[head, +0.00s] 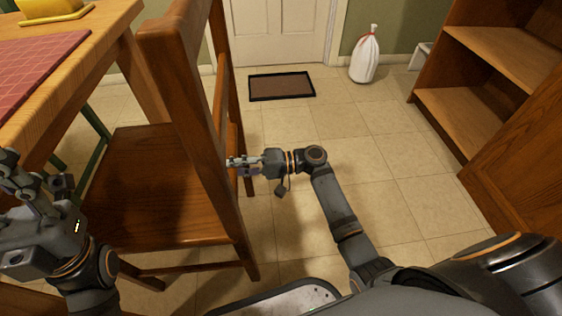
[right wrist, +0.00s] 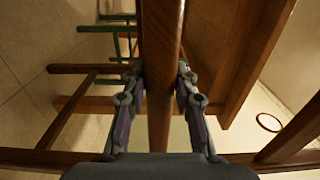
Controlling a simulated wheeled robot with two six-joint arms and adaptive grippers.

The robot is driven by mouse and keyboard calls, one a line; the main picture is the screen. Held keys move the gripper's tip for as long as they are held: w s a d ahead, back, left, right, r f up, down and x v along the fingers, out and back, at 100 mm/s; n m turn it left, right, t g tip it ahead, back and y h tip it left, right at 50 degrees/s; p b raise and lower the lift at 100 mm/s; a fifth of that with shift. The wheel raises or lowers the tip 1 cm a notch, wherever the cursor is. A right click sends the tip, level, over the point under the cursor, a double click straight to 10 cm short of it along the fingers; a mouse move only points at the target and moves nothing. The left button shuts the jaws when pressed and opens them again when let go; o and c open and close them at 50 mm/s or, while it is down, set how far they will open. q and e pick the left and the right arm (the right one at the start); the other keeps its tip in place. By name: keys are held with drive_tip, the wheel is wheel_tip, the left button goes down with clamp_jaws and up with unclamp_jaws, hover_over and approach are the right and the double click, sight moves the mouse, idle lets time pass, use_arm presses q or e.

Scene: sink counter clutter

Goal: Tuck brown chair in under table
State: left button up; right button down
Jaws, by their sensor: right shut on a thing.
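The brown chair (head: 145,205) stands upright at the left of the head view, its seat beside the table (head: 85,75) and its tall back on the side away from it. The table's edge hides how far the seat reaches under. My right gripper (head: 236,162) is at the chair's back. In the right wrist view its two fingers (right wrist: 158,100) close on either side of a brown wooden bar (right wrist: 160,60) of the chair. My left gripper (head: 38,178) is at the lower left, near the table edge and the chair seat, with its fingers apart and nothing seen between them.
A red placemat (head: 35,65) and a yellow dish (head: 50,15) are on the table. Green legs (head: 95,130) show beneath it. A doormat (head: 282,86), a white bag (head: 365,58) and a wooden shelf (head: 490,90) stand further off. The tiled floor at centre right is clear.

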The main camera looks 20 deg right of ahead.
drive_tip(key=shift+f, duration=0.4)
drive_tip(key=shift+r, duration=0.2)
drive_tip(key=c, duration=1.2)
unclamp_jaws()
drive_tip(key=shift+o, duration=1)
drive_tip(key=shift+r, duration=0.1)
drive_tip(key=s+d+p, duration=0.1)
drive_tip(key=s+d, duration=0.1)
drive_tip(key=d, duration=1)
drive_tip(key=shift+s+r, duration=0.15)
drive_tip(key=shift+a, duration=0.1)
